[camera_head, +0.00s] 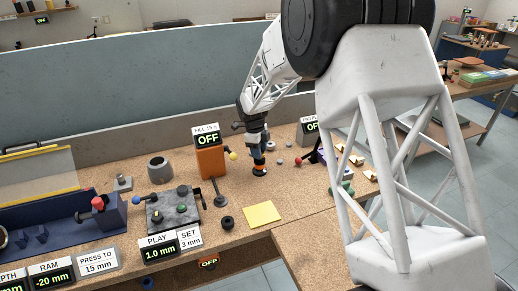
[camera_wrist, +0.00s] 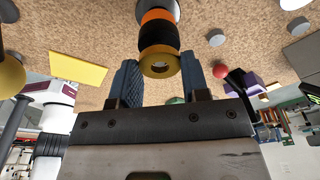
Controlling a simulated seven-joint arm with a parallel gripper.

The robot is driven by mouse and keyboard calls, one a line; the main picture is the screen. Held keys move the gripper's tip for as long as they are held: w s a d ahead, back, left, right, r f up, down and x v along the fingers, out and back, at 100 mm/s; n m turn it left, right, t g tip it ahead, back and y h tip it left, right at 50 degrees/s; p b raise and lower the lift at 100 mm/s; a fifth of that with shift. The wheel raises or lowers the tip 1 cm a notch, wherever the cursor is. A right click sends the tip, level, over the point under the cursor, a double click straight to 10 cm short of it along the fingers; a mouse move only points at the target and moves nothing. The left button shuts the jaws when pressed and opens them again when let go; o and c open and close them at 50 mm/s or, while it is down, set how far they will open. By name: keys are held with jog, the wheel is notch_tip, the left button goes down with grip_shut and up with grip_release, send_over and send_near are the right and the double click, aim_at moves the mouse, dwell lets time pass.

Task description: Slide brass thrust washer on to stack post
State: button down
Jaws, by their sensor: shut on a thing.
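The brass thrust washer (camera_wrist: 160,62) is between the blue fingertips of my gripper (camera_wrist: 158,80) in the wrist view. My gripper is shut on it. A black ring (camera_wrist: 159,36) and an orange ring (camera_wrist: 158,15) line up beyond the washer, around the stack post, whose shaft they mostly hide. A pale round end shows inside the washer's hole. I cannot tell whether the washer touches the black ring. In the head view my gripper (camera_head: 256,150) points down over the orange ring (camera_head: 260,166); the washer is too small to make out there.
An orange box (camera_head: 211,161) with an OFF display and a yellow-knobbed lever (camera_head: 233,155) stands left of my gripper. A thin rod on a round base (camera_head: 220,200) and a black ring (camera_head: 227,223) are nearer. A yellow note (camera_head: 262,214) lies flat. Small grey discs (camera_wrist: 217,38) lie right.

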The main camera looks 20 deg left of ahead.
jog(key=shift+f, duration=0.7)
jog(key=c, duration=0.5)
grip_release()
jog(key=shift+f, duration=0.1)
jog(key=shift+r, duration=0.2)
jog(key=shift+a+r, duration=0.2)
jog(key=shift+r, duration=1.05)
jog(key=shift+a+r, duration=0.2)
jog(key=shift+r, duration=1)
jog(key=shift+a+r, duration=0.2)
jog(key=shift+r, duration=1.05)
